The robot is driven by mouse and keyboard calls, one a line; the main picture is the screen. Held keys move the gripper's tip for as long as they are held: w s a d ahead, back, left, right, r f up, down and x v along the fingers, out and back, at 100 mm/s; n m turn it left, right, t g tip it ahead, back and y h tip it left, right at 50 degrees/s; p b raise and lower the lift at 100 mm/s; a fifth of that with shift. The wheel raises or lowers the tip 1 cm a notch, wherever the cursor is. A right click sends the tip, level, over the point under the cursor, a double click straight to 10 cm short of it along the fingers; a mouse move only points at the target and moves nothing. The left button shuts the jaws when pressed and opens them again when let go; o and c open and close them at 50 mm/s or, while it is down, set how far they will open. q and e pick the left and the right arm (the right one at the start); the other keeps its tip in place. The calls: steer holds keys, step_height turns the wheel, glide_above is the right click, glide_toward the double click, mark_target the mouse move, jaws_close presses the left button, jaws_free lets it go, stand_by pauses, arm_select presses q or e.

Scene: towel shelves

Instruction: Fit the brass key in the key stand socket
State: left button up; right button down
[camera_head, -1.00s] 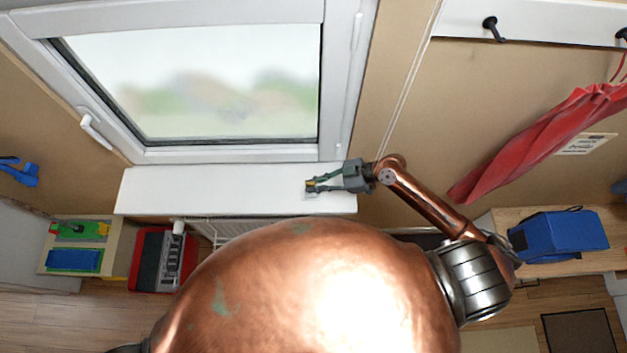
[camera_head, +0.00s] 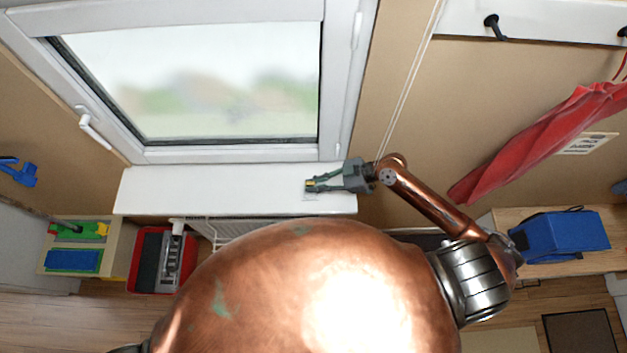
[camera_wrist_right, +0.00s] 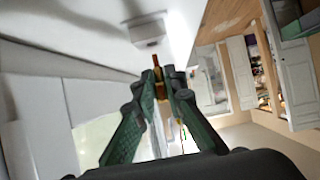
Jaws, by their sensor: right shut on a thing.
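My right gripper (camera_head: 312,185) is over the right end of the white window sill, shut on the brass key. The brass key (camera_wrist_right: 158,75) shows between the green fingertips in the right wrist view (camera_wrist_right: 160,85), its narrow end pointing away from the gripper. A small pale block, apparently the key stand (camera_wrist_right: 147,29), sits on the white surface beyond the key tip; the key looks apart from it. In the head view the stand (camera_head: 310,196) is mostly hidden by the fingers. Its socket is too small to make out. My left gripper is not in view.
The white sill (camera_head: 200,190) is otherwise bare, below a closed window (camera_head: 200,85). A radiator (camera_head: 225,230) is under it. A red umbrella (camera_head: 540,140) hangs at the right, above a blue bag (camera_head: 560,235) on a wooden bench. A red crate (camera_head: 190,265) stands at lower left.

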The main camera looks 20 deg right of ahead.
steer(key=shift+f+b, duration=1.15)
steer(key=shift+f, duration=0.05)
steer(key=shift+r, duration=0.15)
steer(key=shift+r+p, duration=0.55)
steer(key=shift+r, duration=0.2)
steer(key=shift+b, duration=0.45)
stand_by(1.5)
steer(key=shift+f+b, duration=0.7)
steer(key=shift+f, duration=0.15)
steer(key=c, duration=1.9)
jaws_free()
